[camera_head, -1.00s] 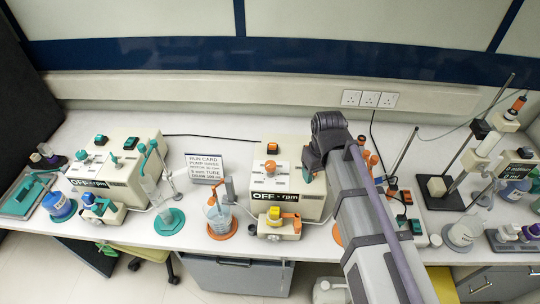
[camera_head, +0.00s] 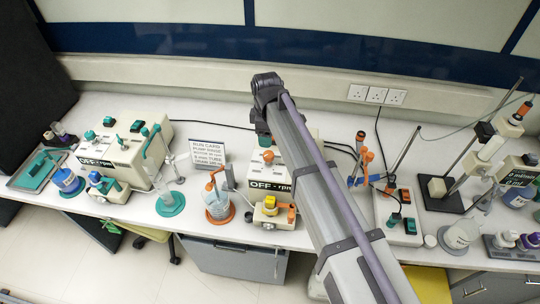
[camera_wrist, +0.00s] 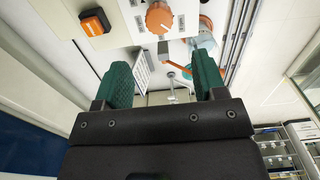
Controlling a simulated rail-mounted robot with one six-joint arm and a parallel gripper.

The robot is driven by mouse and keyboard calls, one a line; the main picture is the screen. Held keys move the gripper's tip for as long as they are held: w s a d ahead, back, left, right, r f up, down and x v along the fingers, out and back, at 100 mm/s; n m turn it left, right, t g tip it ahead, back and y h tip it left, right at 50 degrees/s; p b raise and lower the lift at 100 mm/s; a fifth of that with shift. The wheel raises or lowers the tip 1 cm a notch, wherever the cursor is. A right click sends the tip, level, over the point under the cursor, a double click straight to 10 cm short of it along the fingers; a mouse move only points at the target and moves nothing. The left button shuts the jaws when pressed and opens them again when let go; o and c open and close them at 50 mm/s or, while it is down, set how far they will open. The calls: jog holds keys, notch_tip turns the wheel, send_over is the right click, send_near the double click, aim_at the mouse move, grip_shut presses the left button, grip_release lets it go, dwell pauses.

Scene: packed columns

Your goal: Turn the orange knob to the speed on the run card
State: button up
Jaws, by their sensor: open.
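The orange knob (camera_head: 268,155) is on top of the middle white pump (camera_head: 285,173), whose display reads "OFF rpm". In the wrist view the knob (camera_wrist: 159,17) sits at the top, on a white panel with small dark labels around it, too small to read. My gripper (camera_head: 264,139) is above the pump, partly covered by my arm. The wrist view shows its two green fingers (camera_wrist: 163,70) apart, with nothing between them; the knob appears beyond their tips. The run card (camera_head: 207,153) stands left of the pump; its speed figure is too small to read surely.
Another pump (camera_head: 124,150) with teal controls stands at the left. A beaker on an orange base (camera_head: 220,217) and a yellow-capped pump head (camera_head: 269,203) are in front of the middle pump. A switch box (camera_head: 399,215) and lab stands are at the right.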

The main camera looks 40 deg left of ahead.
aim_at(268, 154)
jog(key=f+b, duration=0.4)
jog(key=f, duration=0.1)
jog(key=f+b, duration=0.4)
jog(key=shift+w+d+f+b, duration=0.1)
jog(key=shift+d+f+b, duration=0.1)
jog(key=shift+f+b, duration=0.15)
jog(key=shift+r, duration=0.15)
jog(key=shift+c, duration=0.2)
jog(key=c, duration=0.9)
